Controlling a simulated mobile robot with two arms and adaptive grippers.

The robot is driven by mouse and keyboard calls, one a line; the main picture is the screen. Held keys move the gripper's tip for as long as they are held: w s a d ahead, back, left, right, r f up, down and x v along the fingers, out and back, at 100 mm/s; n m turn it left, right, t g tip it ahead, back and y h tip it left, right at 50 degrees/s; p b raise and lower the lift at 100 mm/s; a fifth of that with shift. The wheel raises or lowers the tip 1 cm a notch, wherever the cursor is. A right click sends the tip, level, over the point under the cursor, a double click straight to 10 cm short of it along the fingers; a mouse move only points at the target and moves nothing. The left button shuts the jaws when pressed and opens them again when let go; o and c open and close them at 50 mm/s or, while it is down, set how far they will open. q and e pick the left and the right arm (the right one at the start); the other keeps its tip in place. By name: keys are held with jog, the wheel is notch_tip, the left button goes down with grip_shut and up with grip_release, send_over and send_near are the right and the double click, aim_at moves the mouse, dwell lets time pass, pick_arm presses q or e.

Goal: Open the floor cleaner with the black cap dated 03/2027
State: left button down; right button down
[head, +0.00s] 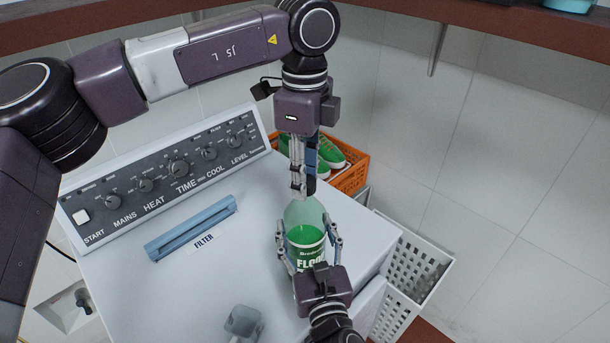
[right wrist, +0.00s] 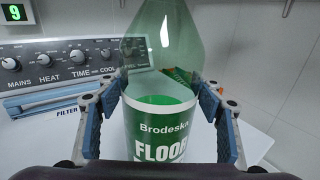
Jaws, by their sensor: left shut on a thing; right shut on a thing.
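The floor cleaner (head: 306,236) is a clear green bottle with a green label, upright on the white machine top. In the right wrist view the bottle (right wrist: 160,128) shows the words "Brodeska" and "FLOOR"; no date is readable. My right gripper (head: 309,243) is shut around the bottle's body, one finger on each side, also seen in the right wrist view (right wrist: 158,112). My left gripper (head: 303,190) points down from above and is shut at the bottle's top. The cap is mostly hidden between its fingers, and the neck top is out of the right wrist view.
The control panel (head: 170,172) with knobs runs along the machine's back. A blue filter handle (head: 190,228) and a grey translucent cup (head: 243,322) are to the left. An orange crate (head: 352,178) with green shoes and a white basket (head: 415,265) stand at the right.

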pick_arm(q)
jog(key=shift+w+r, duration=0.15)
jog(key=shift+r, duration=0.05)
pick_arm(e)
jog(key=shift+r, duration=0.15)
pick_arm(q)
jog(key=shift+r, duration=0.9)
jog(key=shift+r, duration=0.1)
jog(key=shift+r, duration=1.95)
pick_arm(e)
jog(key=c, duration=0.5)
grip_release()
jog(key=shift+s, duration=0.1)
